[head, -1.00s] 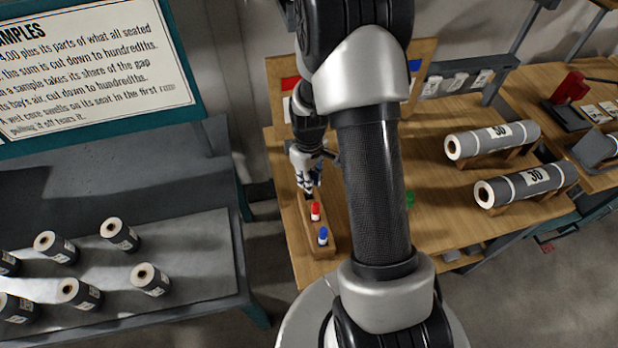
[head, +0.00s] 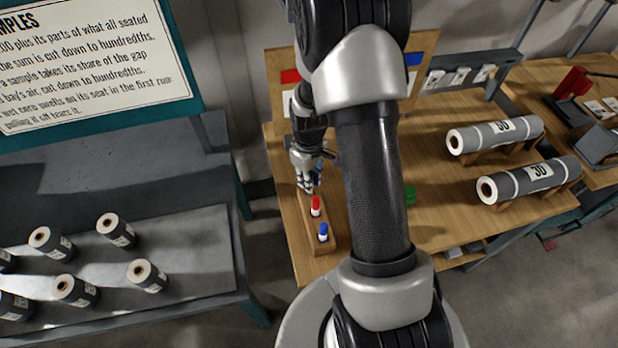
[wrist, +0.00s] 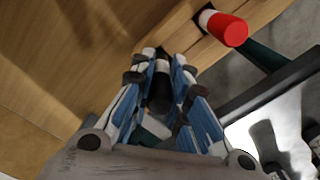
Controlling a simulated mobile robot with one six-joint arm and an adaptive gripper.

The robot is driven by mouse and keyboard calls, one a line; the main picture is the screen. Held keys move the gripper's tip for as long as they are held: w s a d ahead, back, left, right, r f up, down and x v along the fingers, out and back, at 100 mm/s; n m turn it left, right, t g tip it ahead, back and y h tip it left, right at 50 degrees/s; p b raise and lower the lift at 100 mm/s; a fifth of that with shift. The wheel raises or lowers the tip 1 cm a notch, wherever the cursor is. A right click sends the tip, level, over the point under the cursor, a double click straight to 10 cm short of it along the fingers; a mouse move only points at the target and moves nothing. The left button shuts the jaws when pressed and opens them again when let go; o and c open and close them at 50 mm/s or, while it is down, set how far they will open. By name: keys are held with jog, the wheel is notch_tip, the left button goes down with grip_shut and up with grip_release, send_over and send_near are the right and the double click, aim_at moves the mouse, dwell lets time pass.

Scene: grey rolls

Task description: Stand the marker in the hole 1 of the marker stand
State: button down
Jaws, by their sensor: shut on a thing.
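The marker stand (head: 311,232) is a narrow wooden block near the left edge of the wooden table. It holds a red-capped marker (head: 316,206) and a blue-capped marker (head: 323,232), both upright. My gripper (head: 309,186) is over the far end of the stand, beyond the red marker. In the wrist view my gripper (wrist: 162,65) is shut on a dark marker (wrist: 159,92), right beside the stand (wrist: 207,52). The red marker (wrist: 228,29) shows just beyond. The held marker's lower end is hidden, so I cannot tell whether it is in a hole.
A green object (head: 410,195) is partly hidden behind my arm. Two grey rolls (head: 495,134) (head: 530,181) lie on cradles at the right. A grey bench (head: 190,268) with several standing rolls is at the left.

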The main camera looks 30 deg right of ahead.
jog(key=shift+f+b, duration=0.55)
jog(key=shift+f, duration=0.25)
jog(key=c, duration=1.5)
grip_release()
jog(key=shift+o, duration=0.2)
jog(key=shift+r, duration=0.15)
notch_tip(320, 180, up, 12)
jog(key=shift+f, duration=0.1)
jog(key=s+a+r+m+t, duration=0.1)
jog(key=s+a+r, duration=0.25)
jog(key=r, duration=0.55)
jog(key=s+a+r+m+t, duration=0.1)
jog(key=s+a+r, duration=0.3)
jog(key=s, duration=0.4)
jog(key=s+a+r+m+t, duration=0.1)
jog(key=s+a+r+t, duration=0.1)
jog(key=s+a+r, duration=0.3)
jog(key=s, duration=0.3)
jog(key=shift+m+t, duration=0.3)
